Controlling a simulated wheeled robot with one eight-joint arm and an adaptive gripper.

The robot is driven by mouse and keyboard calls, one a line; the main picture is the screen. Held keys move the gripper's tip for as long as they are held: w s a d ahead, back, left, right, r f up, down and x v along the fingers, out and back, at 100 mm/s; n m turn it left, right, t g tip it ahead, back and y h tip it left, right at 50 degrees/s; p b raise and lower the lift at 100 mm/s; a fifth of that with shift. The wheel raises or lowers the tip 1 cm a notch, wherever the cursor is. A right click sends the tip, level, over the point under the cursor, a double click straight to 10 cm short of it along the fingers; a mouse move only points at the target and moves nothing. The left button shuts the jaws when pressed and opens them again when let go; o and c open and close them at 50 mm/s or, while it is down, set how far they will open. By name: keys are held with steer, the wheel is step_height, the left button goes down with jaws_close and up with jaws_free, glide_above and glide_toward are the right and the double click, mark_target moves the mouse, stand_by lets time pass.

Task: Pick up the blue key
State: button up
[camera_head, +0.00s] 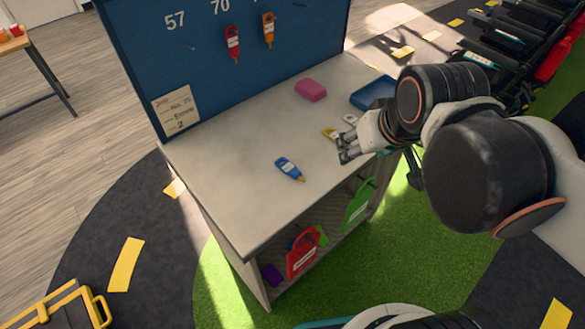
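The blue key (289,169) lies flat on the grey counter (230,190), left of the middle of the picture and near the counter's front edge. It has a white label and a yellowish tip pointing to the lower right. My gripper (343,152) is above the counter to the right of the blue key, apart from it. Its fingers are small and partly dark here, so I cannot tell how far apart they are. A yellow key (331,134) lies just behind the gripper, partly hidden by it.
A pink block (311,90) and a blue tray-like object (374,93) are farther back. A light tag (350,119) lies near my gripper. Red (233,44) and orange (268,30) keys hang on the blue board (190,70). The counter's left part is clear.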

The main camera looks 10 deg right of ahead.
steer(key=n+g+p, duration=0.6)
steer(key=p, duration=0.1)
glide_above(292, 170)
steer(key=w, duration=0.1)
step_height(292, 170, down, 2)
steer(key=f, duration=0.1)
step_height(292, 170, down, 8)
steer(key=b, duration=0.3)
steer(key=shift+w+d, duration=0.1)
steer(key=shift+w, duration=0.05)
steer(key=shift+s+f+b, duration=0.2)
steer(key=shift+f+b, duration=0.4)
steer(key=shift+f, duration=0.8)
steer(key=shift+s+f+b, duration=0.2)
steer(key=shift+f+b, duration=0.35)
steer(key=shift+f, duration=0.8)
steer(key=shift+r, duration=0.1)
steer(key=c, duration=0.9)
